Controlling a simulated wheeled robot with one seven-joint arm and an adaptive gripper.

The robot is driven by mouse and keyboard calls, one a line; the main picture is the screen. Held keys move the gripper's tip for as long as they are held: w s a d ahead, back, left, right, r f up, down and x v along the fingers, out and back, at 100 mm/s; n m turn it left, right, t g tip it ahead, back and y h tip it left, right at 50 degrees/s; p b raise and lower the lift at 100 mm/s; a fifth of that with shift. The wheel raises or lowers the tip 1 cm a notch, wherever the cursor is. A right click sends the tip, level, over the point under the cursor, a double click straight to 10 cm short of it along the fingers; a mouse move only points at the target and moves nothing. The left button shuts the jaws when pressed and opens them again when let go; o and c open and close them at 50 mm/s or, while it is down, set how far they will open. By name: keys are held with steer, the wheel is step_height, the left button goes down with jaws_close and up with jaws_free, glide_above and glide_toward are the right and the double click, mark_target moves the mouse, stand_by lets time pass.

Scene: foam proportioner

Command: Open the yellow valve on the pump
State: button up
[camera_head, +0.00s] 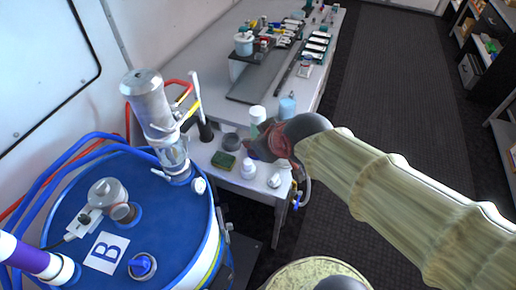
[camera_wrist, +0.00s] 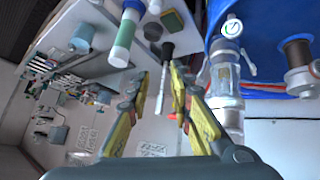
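The yellow valve handle (camera_head: 190,109) sticks out from the pump's right side, beside a white upright rod (camera_head: 196,88). In the wrist view the pump (camera_wrist: 226,85) is to the right of my gripper (camera_wrist: 159,72). The gripper's yellow fingers are apart and appear empty. A white rod with a black end (camera_wrist: 166,60) shows between the fingertips; contact cannot be told. The yellow handle is not clear in the wrist view.
A long grey table (camera_head: 210,65) holds tools and bottles behind the drum. Blue hoses (camera_head: 75,155) run along the drum's left. Dark floor on the right is clear.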

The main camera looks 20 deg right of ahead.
steer(key=shift+s+d, duration=0.15)
steer(key=shift+s, duration=0.65)
